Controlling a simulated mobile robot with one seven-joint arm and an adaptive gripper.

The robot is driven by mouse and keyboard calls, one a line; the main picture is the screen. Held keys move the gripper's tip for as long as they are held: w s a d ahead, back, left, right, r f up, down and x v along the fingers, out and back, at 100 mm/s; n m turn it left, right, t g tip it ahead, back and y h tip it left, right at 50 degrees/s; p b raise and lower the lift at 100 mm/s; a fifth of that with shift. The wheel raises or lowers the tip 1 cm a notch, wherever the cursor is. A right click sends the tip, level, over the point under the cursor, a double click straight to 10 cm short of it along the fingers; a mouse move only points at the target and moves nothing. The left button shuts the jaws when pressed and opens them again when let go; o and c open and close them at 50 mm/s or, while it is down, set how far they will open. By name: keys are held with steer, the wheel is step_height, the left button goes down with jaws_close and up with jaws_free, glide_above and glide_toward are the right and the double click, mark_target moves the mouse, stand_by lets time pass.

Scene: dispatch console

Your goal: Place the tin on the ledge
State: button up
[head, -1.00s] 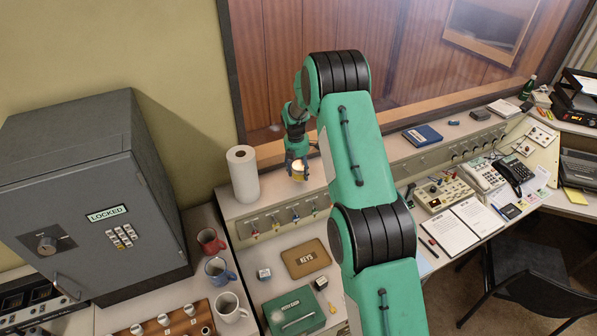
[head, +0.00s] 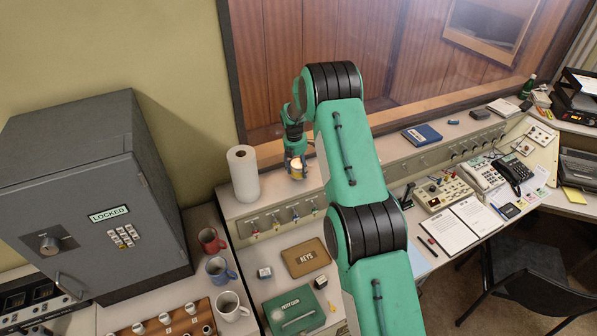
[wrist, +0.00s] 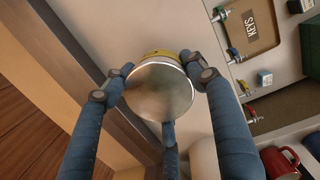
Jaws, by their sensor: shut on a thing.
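The tin (wrist: 162,92) shows in the wrist view as a round metal lid with a yellow side, held between the blue fingers of my gripper (wrist: 160,95). In the head view the tin (head: 297,170) is small, with a pale top, below my gripper (head: 296,160). My gripper is shut on it. The ledge (head: 272,190) is the raised beige shelf under the window; the tin is over or on its left part, right of the paper roll. I cannot tell whether the tin's base touches the ledge; the wrist view hides it.
The paper roll (head: 243,173) stands on the ledge close left of my gripper. The window (head: 285,70) rises behind. A blue book (head: 422,135) lies farther right. Mugs (head: 217,268) and a locked safe (head: 100,200) are left.

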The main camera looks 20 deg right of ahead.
mark_target(296, 164)
steer(key=shift+f, duration=0.95)
steer(key=shift+f, duration=0.15)
steer(key=o, duration=1.5)
steer(key=shift+c, duration=0.2)
steer(key=shift+s+a+r+b, duration=0.1)
steer(key=shift+a+r+b, duration=0.15)
steer(key=shift+r, duration=1.8)
steer(key=shift+a+r+b, duration=0.2)
steer(key=shift+r+b, duration=0.1)
steer(key=shift+r, duration=1.7)
steer(key=shift+s+a+r+b, duration=0.1)
steer(key=shift+a+r+b, duration=0.15)
steer(key=shift+r, duration=1.8)
